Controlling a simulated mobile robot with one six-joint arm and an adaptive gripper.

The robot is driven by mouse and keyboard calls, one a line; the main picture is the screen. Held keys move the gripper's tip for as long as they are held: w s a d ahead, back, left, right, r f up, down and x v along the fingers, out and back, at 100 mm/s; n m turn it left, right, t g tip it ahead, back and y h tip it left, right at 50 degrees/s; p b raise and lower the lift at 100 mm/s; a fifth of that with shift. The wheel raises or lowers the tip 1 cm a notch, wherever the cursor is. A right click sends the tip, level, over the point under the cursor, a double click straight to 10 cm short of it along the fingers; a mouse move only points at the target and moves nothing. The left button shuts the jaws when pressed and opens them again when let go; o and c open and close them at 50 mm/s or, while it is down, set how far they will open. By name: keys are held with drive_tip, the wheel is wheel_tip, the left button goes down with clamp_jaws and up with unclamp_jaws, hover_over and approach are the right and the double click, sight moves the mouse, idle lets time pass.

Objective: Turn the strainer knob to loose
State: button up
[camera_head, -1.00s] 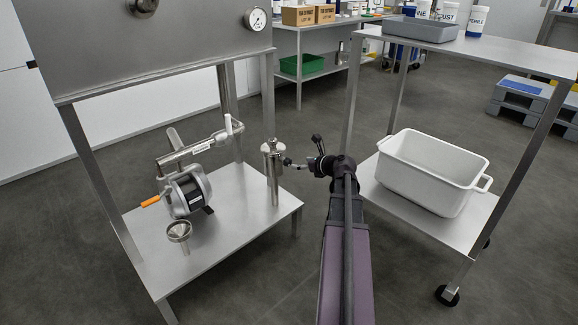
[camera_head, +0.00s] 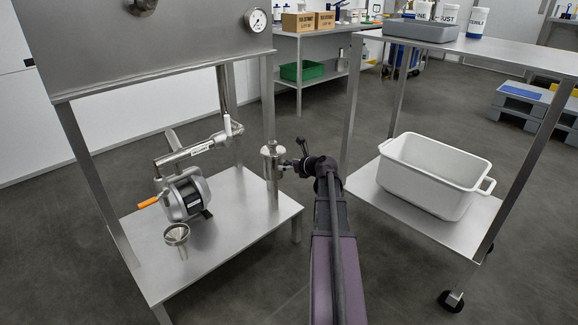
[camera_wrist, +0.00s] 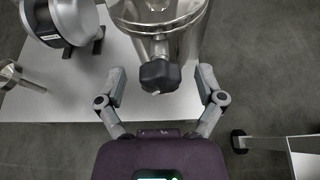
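The strainer (camera_head: 272,172) is an upright shiny metal cylinder at the right side of the low steel stand. It also shows large at the top of the wrist view (camera_wrist: 185,38). Its dark knob (camera_wrist: 160,75) sticks out toward me on a short metal stem. My gripper (camera_wrist: 161,84) is open, with one finger on each side of the knob and a gap on both sides. In the head view my gripper (camera_head: 291,166) is close to the strainer's right side, and the knob is hard to make out there.
A pump with an orange handle (camera_head: 149,202) and a funnel (camera_head: 176,235) stand on the low steel stand (camera_head: 225,235). A cart with a white tub (camera_head: 430,178) stands to the right of my arm. A tank (camera_head: 150,50) with a gauge is above the stand.

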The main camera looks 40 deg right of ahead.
drive_tip(key=c, duration=1.1)
drive_tip(key=shift+o, duration=0.2)
drive_tip(key=shift+a+n+h, duration=0.1)
drive_tip(key=shift+n+h, duration=0.7)
drive_tip(key=shift+n, duration=0.3)
drive_tip(key=shift+f+n+h+b, duration=0.15)
drive_tip(key=shift+n+h+b, duration=0.6)
drive_tip(key=shift+n, duration=0.45)
drive_tip(key=n+t+h+b, duration=0.1)
drive_tip(key=n, duration=0.2)
drive_tip(key=shift+h+b, duration=0.35)
drive_tip(key=shift+n+t+h+b, duration=0.5)
drive_tip(key=shift+n+b, duration=0.15)
drive_tip(key=shift+n, duration=0.35)
